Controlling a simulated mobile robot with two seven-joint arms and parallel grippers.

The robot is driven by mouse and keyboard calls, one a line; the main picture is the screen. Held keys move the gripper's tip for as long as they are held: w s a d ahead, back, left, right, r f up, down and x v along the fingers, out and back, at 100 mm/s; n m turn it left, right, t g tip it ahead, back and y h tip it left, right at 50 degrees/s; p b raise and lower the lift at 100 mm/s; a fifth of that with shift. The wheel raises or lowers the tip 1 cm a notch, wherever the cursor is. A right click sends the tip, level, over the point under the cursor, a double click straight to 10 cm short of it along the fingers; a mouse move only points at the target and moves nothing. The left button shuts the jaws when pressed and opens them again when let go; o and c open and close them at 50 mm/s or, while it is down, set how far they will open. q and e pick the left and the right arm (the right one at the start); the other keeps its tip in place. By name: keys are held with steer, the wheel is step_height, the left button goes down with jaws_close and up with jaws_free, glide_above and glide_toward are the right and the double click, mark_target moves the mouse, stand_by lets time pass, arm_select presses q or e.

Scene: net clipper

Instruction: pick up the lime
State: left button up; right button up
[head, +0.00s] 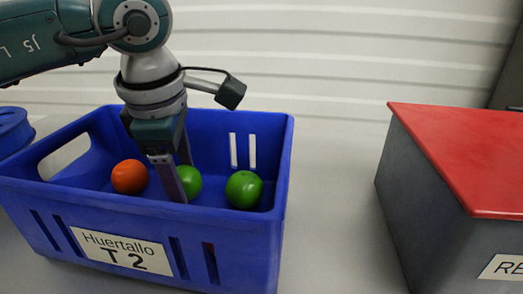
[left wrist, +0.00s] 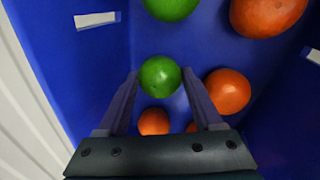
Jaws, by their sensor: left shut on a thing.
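Two green limes show in the blue crate (head: 130,208) in the head view. One lime (head: 190,181) is at my left gripper (head: 181,182), partly hidden by a finger. In the left wrist view this lime (left wrist: 160,77) sits between the tips of the two fingers, and the gripper is shut on it. The other lime (head: 244,189) lies to the right in the crate, apart from the gripper; a green fruit also shows at the top of the left wrist view (left wrist: 171,6). I cannot tell whether the held lime touches the crate floor. My right gripper is not in view.
An orange fruit (head: 129,176) lies left of the gripper in the crate. Several orange fruits show in the left wrist view, one close by on the right (left wrist: 229,90). The crate walls surround the gripper. A grey box with a red lid (head: 470,150) stands at the right.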

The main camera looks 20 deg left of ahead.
arm_select(q)
steer(key=c, duration=0.6)
step_height(320, 180, up, 20)
steer(key=p, duration=0.4)
step_height(320, 180, up, 16)
steer(key=m+h+p, duration=0.3)
steer(key=m+p, duration=0.9)
steer(key=p, duration=0.5)
glide_above(181, 169)
steer(key=s+d, duration=0.3)
steer(key=d, duration=0.1)
steer(key=s+d+r+m+g+p, duration=0.1)
steer(key=s+r+m+p, duration=0.2)
steer(key=r+p, duration=1.2)
steer(key=s+d+r+m+p, duration=0.1)
steer(key=s+r+m+p, duration=0.2)
steer(key=r+p, duration=1.3)
steer(key=s+d+r+m+g+h+p, duration=0.1)
steer(key=s+r+m+p, duration=0.2)
steer(key=r+p, duration=1.3)
steer(key=shift+s+d+r+m+g+p, duration=0.1)
steer(key=shift+s+r+m+g+p, duration=0.05)
steer(key=shift+m+p, duration=0.4)
steer(key=shift+s+d+r+m+g+p, duration=0.1)
steer(key=shift+m+g+p, duration=0.05)
steer(key=shift+m+p, duration=0.4)
